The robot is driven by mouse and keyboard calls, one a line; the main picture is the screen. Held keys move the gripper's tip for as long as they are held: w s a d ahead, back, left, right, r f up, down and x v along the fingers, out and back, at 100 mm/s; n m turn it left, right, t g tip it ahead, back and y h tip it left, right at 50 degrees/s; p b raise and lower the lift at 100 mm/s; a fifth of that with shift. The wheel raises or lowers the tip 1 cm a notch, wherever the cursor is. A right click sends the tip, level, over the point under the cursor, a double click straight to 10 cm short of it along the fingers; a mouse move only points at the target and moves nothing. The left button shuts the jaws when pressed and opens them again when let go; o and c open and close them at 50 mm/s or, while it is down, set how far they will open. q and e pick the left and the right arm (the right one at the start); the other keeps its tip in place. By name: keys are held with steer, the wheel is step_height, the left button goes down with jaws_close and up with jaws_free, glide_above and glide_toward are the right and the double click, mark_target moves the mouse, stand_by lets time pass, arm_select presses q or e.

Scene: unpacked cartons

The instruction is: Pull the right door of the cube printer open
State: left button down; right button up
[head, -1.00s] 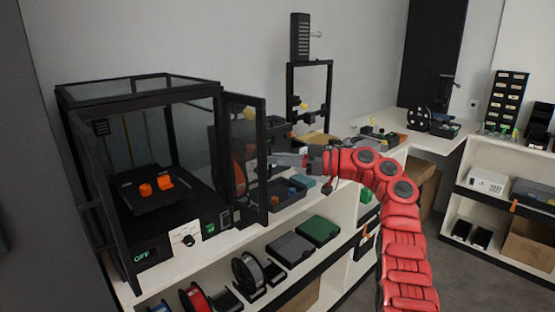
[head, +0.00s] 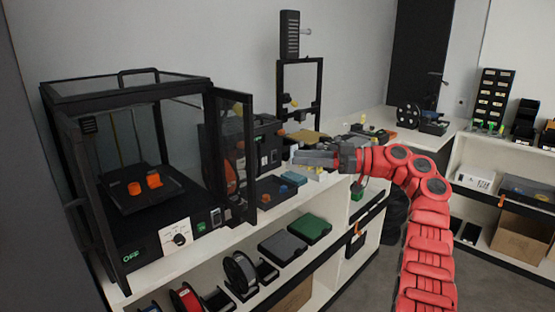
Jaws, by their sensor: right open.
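The cube printer (head: 160,236) is a black-framed box at the left, with orange parts (head: 145,185) on its dark bed. Its right door (head: 236,150) is a black-framed clear panel that stands swung outward from the front right corner. Its left door (head: 88,205) also stands swung outward, at the left. My right gripper (head: 300,158) is open and empty, to the right of the right door's free edge and apart from it. My left gripper is not in view.
A dark tray (head: 275,190) and another black machine (head: 268,140) stand behind and right of the door. A tall black frame machine (head: 300,75) stands farther back. The shelf below holds spools (head: 240,272) and green and grey boxes (head: 308,228).

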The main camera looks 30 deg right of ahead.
steer(key=v, duration=0.7)
steer(key=shift+f, duration=0.1)
stand_by(0.4)
